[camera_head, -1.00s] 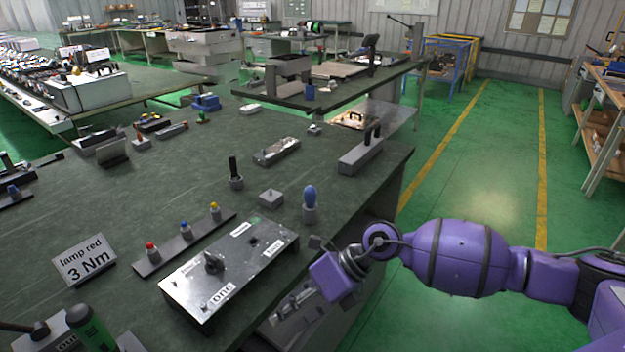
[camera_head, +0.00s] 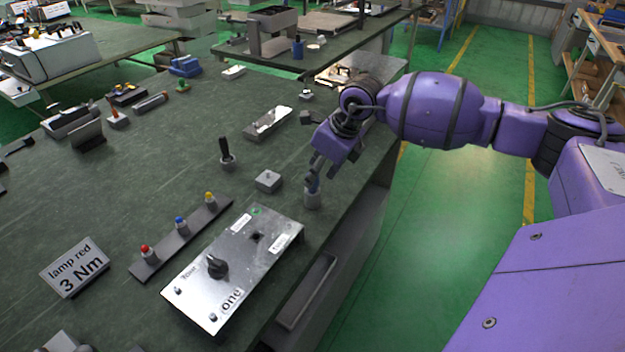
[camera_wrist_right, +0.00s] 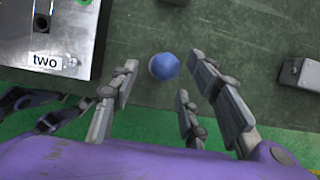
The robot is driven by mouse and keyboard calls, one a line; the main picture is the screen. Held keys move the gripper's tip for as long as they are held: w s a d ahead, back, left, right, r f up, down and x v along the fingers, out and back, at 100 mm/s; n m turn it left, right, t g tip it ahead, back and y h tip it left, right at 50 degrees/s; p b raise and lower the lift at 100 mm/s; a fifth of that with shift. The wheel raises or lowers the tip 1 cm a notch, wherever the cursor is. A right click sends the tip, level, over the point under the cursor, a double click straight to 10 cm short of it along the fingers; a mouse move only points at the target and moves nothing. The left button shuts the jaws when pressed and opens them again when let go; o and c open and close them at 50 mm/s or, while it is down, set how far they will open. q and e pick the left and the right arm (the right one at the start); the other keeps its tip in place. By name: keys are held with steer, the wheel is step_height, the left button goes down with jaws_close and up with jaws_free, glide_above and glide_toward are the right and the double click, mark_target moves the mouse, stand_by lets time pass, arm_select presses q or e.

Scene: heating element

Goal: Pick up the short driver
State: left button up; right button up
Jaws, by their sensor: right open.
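The short driver, with a rounded blue handle (camera_head: 313,184), stands upright in a grey round holder (camera_head: 312,200) near the bench's right edge. My right gripper (camera_head: 317,172) is directly over it, pointing down, and partly hides the handle. In the right wrist view the blue handle (camera_wrist_right: 164,66) shows from above, between the spread fingers of the open right gripper (camera_wrist_right: 160,82). I see gaps between the handle and the fingers, and nothing is held. My left gripper is not in view.
A metal panel (camera_head: 235,268) with a black knob lies in front. A small grey block (camera_head: 268,181), a black-handled driver (camera_head: 225,150) in its holder and a strip with coloured buttons (camera_head: 182,240) stand left.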

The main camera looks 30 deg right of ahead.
mark_target(313, 190)
steer(key=shift+x, duration=1.55)
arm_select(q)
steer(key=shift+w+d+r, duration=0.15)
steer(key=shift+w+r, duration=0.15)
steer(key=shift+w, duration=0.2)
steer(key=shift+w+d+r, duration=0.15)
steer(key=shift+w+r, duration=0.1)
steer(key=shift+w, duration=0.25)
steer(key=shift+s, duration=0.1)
arm_select(e)
steer(key=shift+r, duration=0.1)
steer(key=shift+c, duration=0.5)
steer(key=shift+c, duration=1.4)
steer(key=shift+w, duration=0.1)
jaws_close()
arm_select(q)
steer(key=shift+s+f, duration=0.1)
